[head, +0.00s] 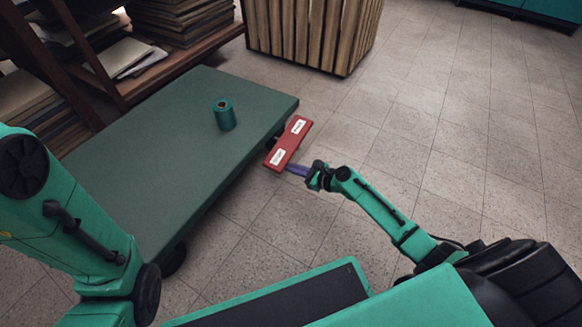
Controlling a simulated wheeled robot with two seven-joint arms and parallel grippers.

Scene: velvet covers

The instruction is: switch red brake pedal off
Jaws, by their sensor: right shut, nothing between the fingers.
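The red brake pedal (288,143) is a flat red plate with two white labels. It sticks out at the right end of the green cart (170,165), beside its edge. My right gripper (288,168) reaches in from the right. Its purple fingers are shut and empty, with their tips at the pedal's lower right edge. I cannot tell whether they touch it. My left arm comes in at the left, and its gripper is out of view.
A green spool (225,114) stands on the cart. A wooden shelf (150,75) with stacked papers is behind the cart at the upper left. A slatted wooden crate (310,35) stands at the back. The tiled floor at right is clear.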

